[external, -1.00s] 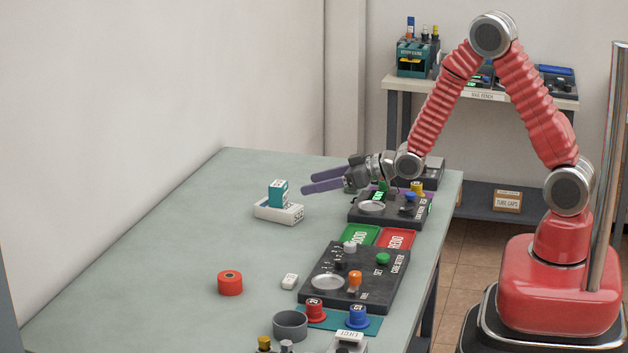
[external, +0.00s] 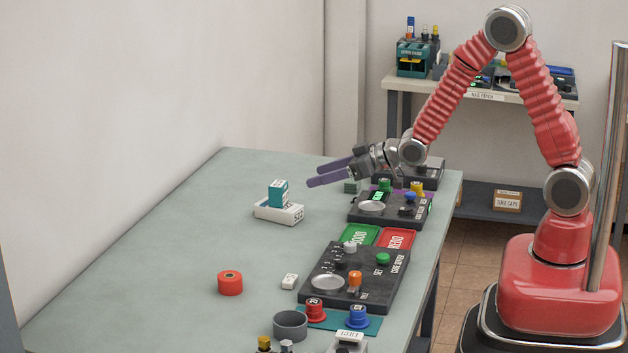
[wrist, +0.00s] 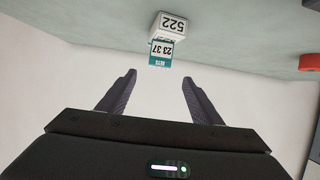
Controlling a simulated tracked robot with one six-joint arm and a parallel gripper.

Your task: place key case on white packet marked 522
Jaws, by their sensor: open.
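The white packet marked 522 (external: 285,213) lies flat on the grey-green table, left of the dark panels. The teal and white key case (external: 278,193) stands upright on the packet, toward its far end. In the wrist view the scene appears upside down: the packet (wrist: 172,24) shows its 522 and the key case (wrist: 160,52) shows the number 23 37. My gripper (external: 320,173) is open and empty, above the table to the right of the key case and apart from it. Its fingers (wrist: 159,80) show spread in the wrist view, with nothing between them.
Dark panels with knobs (external: 388,209) (external: 352,277) line the table's right side, with a green tray (external: 360,235) and a red tray (external: 395,238) between them. A red roll (external: 230,283) and a small white block (external: 290,281) lie nearer. The table's left side is clear.

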